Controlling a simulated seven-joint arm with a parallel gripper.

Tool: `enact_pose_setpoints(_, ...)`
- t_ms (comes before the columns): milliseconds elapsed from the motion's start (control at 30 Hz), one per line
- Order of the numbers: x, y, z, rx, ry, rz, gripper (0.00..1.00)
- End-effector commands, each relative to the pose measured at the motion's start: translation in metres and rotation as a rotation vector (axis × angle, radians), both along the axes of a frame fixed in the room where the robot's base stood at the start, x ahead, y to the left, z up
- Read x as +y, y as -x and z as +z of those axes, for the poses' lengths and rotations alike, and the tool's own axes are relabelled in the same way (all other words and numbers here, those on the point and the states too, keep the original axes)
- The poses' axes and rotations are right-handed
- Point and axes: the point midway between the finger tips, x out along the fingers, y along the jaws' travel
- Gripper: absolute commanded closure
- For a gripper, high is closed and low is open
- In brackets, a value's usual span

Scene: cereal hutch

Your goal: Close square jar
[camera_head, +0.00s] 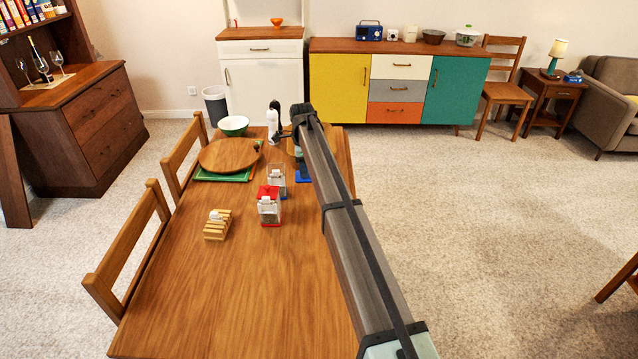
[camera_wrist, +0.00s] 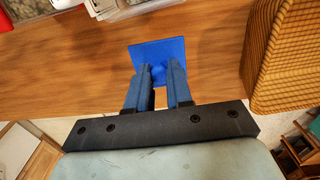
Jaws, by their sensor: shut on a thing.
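My gripper (camera_wrist: 162,72) is shut on the small knob of a flat blue square lid (camera_wrist: 158,52). In the head view the lid (camera_head: 304,179) shows low beside my arm, above or close to the table; the exact height is unclear. A clear square jar (camera_head: 276,180) with a white label stands upright just left of the lid, with no lid visible on it. What looks like this jar also shows, cut off, at the top of the wrist view (camera_wrist: 106,9). A second square jar (camera_head: 269,207) with a red lid stands nearer and slightly left.
The wooden table (camera_head: 240,290) is clear in front. A slatted wooden rack (camera_head: 217,224) lies left of the jars. Behind are a round wooden board (camera_head: 228,154), a green-and-white bowl (camera_head: 233,125) and a white bottle (camera_head: 273,120). A ribbed tan object (camera_wrist: 287,55) is close at right.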

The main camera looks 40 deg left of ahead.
Motion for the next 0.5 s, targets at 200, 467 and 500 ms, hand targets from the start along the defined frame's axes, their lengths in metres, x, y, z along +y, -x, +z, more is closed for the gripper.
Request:
enact_pose_setpoints(200,0.040,0.037,0.061,-0.001,-0.001,0.035,1.00)
enact_pose_setpoints(467,0.061,0.064,0.101,-0.001,-0.001,0.055,1.00)
enact_pose_setpoints(500,0.063,0.066,0.104,0.000,0.000,0.057,1.00)
